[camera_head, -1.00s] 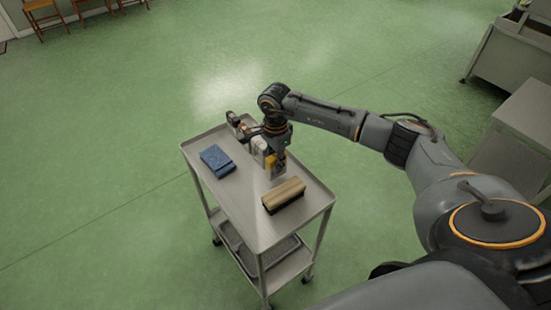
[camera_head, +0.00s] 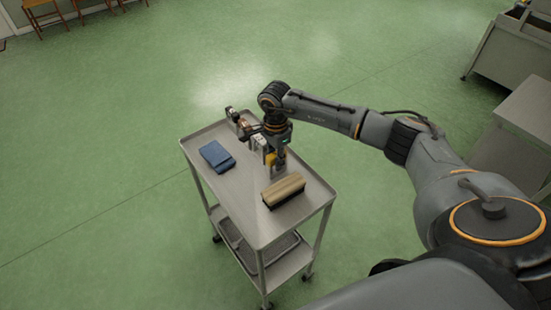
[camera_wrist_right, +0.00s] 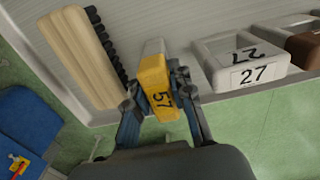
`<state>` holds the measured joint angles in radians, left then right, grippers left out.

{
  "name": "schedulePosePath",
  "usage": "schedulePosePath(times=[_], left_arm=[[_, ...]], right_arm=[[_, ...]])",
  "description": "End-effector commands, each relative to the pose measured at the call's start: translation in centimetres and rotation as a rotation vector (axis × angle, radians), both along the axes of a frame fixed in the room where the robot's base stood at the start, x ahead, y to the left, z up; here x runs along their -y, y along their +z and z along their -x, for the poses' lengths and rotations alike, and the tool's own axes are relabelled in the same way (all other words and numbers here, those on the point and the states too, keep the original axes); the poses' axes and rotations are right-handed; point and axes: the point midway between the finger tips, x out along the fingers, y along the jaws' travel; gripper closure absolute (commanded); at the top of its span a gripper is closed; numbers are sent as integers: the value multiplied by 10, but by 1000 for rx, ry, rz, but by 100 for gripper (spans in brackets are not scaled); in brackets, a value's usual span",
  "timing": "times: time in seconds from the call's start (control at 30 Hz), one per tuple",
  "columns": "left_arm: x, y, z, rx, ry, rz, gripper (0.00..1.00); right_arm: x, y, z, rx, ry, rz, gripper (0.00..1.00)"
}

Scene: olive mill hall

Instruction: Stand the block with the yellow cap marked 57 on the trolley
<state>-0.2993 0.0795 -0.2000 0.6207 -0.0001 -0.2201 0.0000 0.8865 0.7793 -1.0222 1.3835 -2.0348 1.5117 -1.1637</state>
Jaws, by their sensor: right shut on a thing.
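The block with the yellow cap marked 57 (camera_wrist_right: 158,85) is between the fingers of my right gripper (camera_wrist_right: 160,105), which is shut on it. In the head view, the right gripper (camera_head: 274,165) points down over the trolley (camera_head: 230,192), and the yellow of the block (camera_head: 270,159) shows beside the fingers. I cannot tell whether the block's underside touches the trolley top. A pale block marked 27 (camera_wrist_right: 255,75) stands on the trolley, apart from the held block. My left gripper is not in view.
A wooden-backed brush (camera_head: 284,190) lies near the trolley's front right edge, close to the gripper. A folded blue cloth (camera_head: 217,156) lies at the left. A brown-topped block (camera_wrist_right: 306,48) stands beside block 27. Bare trolley top shows between cloth and brush.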

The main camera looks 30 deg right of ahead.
Motion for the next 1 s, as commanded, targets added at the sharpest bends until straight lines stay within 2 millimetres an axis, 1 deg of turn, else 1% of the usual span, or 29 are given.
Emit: schedulePosePath(times=[0.03, 0.07, 0.1, 0.17, 0.43, 0.57, 0.67, 0.9, 1.0], left_arm=[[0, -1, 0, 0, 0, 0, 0], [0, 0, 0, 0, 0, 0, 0], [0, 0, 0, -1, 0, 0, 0], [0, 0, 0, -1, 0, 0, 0], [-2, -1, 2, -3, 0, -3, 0], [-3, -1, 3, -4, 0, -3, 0], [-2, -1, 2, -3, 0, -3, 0], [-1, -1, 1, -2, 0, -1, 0], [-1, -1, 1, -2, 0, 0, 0]], right_arm=[[0, 0, -1, 3, -1, 0, 76], [0, 1, -1, 3, -1, 0, 70], [0, 1, -1, 2, -1, 0, 62], [0, 1, -1, 2, -1, 0, 51], [0, -1, 0, -2, 0, 1, 51], [0, 6, 0, 0, 0, 0, 51], [0, 22, -1, 4, 1, 1, 51], [0, 74, -1, 5, 0, 0, 51], [0, 92, -1, 4, 1, 0, 51]])
